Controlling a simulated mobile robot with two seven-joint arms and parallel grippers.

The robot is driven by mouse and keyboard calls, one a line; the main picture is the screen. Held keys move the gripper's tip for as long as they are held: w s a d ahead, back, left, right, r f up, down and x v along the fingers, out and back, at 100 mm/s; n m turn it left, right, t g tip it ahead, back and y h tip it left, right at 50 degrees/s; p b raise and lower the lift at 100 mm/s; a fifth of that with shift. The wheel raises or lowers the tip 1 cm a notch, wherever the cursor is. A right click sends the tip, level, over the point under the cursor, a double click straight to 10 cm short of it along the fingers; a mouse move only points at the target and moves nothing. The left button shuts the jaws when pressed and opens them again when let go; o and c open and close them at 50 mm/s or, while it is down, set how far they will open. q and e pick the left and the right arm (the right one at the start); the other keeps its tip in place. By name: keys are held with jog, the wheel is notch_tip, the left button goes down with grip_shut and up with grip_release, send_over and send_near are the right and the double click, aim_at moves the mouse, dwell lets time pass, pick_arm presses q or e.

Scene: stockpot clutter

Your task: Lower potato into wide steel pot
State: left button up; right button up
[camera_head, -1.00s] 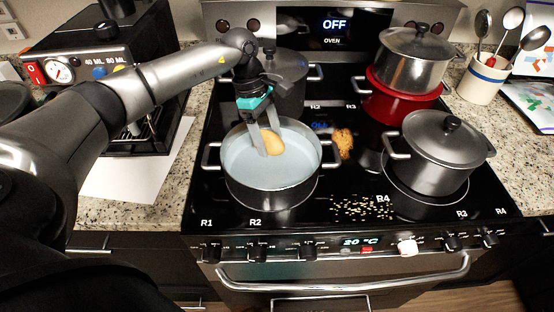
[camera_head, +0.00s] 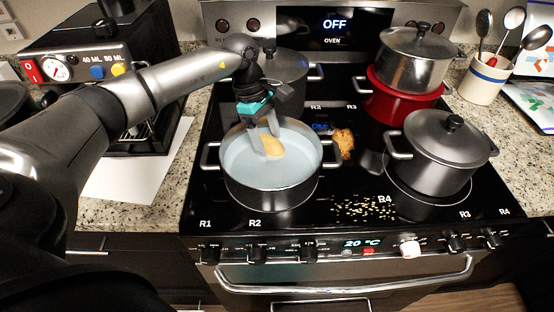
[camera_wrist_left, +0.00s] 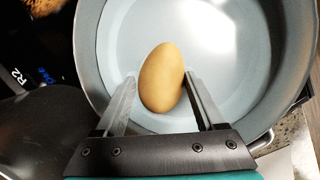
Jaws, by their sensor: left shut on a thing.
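The wide steel pot (camera_head: 270,190) stands uncovered on the front left burner, with a pale grey-blue inside. It also fills much of the left wrist view (camera_wrist_left: 281,60). My left gripper (camera_head: 262,148) reaches down into the pot's opening, shut on the yellow-brown potato (camera_head: 271,147). In the left wrist view the potato (camera_wrist_left: 161,78) sits between the two fingertips (camera_wrist_left: 160,85), over the pot's inside. I cannot tell whether the potato touches the pot's bottom. My right gripper is not in view.
A grey lidded pot (camera_head: 437,155) stands at the right. A steel lidded pot (camera_head: 413,65) sits on a red pot (camera_head: 400,100) behind. A brown lump (camera_head: 343,142) lies beside the wide pot's right handle, and small crumbs (camera_head: 365,208) lie on the cooktop (camera_head: 335,190).

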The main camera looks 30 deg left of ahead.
pick_arm(q)
jog(key=shift+f+b, duration=0.5)
jog(key=shift+f, duration=0.1)
dwell(0.3)
jog(key=o, duration=1.5)
